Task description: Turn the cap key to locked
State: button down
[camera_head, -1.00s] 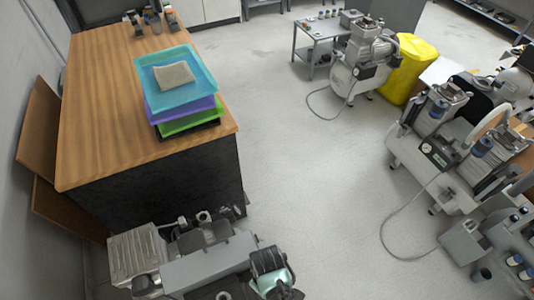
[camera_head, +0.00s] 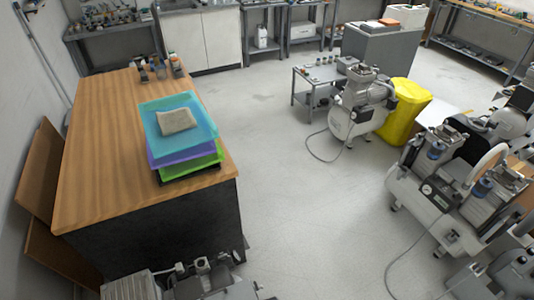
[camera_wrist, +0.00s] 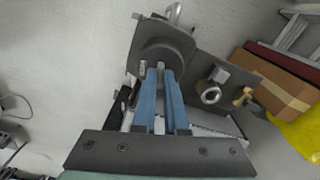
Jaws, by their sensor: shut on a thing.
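In the wrist view, my gripper (camera_wrist: 160,78) reaches up the picture with two blue fingers close together. The fingertips are at the lower face of a round dark grey cap (camera_wrist: 165,50). They are shut on a small metal piece there, which I take to be the cap key (camera_wrist: 161,66). The fingers hide most of it, so I cannot tell which way it is turned. In the head view my gripper does not show. A grey machine (camera_head: 190,285) is cut off at the bottom edge.
In the wrist view, a metal ring fitting (camera_wrist: 211,95) and a brass valve (camera_wrist: 243,97) sit right of the cap. In the head view, a wooden bench (camera_head: 100,130) carries stacked trays (camera_head: 180,140). Compressors (camera_head: 435,200) stand right; the middle floor is clear.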

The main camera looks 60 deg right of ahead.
jog(key=c, duration=0.9)
grip_release()
jog(key=shift+c, duration=0.2)
notch_tip(320, 180, up, 13)
